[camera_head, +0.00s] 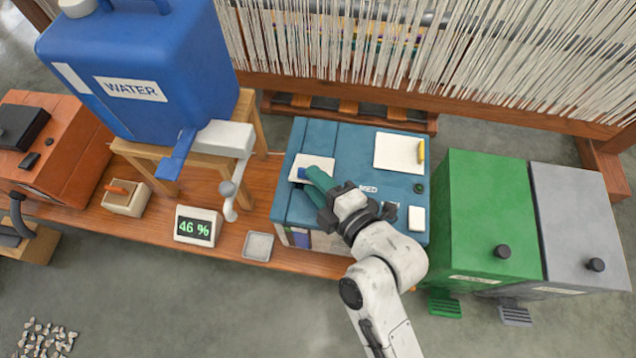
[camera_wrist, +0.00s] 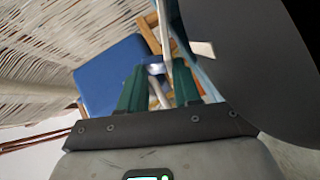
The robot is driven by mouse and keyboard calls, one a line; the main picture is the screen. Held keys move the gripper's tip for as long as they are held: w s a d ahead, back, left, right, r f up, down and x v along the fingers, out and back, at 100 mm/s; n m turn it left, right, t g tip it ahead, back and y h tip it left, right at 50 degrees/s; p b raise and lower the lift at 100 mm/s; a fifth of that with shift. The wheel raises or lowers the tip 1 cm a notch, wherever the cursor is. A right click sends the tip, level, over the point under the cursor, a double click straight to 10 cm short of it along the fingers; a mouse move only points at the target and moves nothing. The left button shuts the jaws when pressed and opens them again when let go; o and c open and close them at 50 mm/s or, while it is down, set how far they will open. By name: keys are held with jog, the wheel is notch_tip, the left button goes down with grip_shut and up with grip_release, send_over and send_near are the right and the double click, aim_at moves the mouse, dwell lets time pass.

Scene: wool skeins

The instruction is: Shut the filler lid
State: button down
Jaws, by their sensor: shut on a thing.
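The teal box (camera_head: 345,147) stands on the wooden bench. A pale, squarish plate (camera_head: 318,163) on its top left looks like the filler lid. A small dark blue piece (camera_head: 301,173) shows at its left, by my fingertips. My gripper (camera_head: 308,175) reaches over the box from the lower right, its green fingers low at the plate. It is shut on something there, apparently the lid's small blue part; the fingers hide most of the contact. In the wrist view the green fingers (camera_wrist: 158,85) stand apart with pale and blue shapes between or behind them. I cannot tell the lid's angle.
A blue water tank (camera_head: 140,75) with a white spout arm (camera_head: 225,138) stands left of the box. A display (camera_head: 195,227) reads 46 %. Green (camera_head: 490,200) and grey (camera_head: 575,210) bins stand at right. Loom threads (camera_head: 450,40) hang behind.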

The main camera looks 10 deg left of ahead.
jog(key=shift+s+f, duration=0.3)
jog(key=shift+f, duration=0.4)
jog(key=c, duration=1.1)
grip_release()
jog(key=shift+o, duration=0.9)
jog(key=shift+r, duration=0.1)
jog(key=shift+d+r, duration=0.1)
jog(key=shift+s+d+r, duration=0.15)
jog(key=shift+s+d, duration=0.1)
jog(key=shift+s, duration=0.05)
jog(key=p+v, duration=0.1)
jog(key=v, duration=0.8)
jog(key=shift+s+d+r+p, duration=0.2)
jog(key=shift+d+p, duration=0.1)
jog(key=shift+p, duration=0.05)
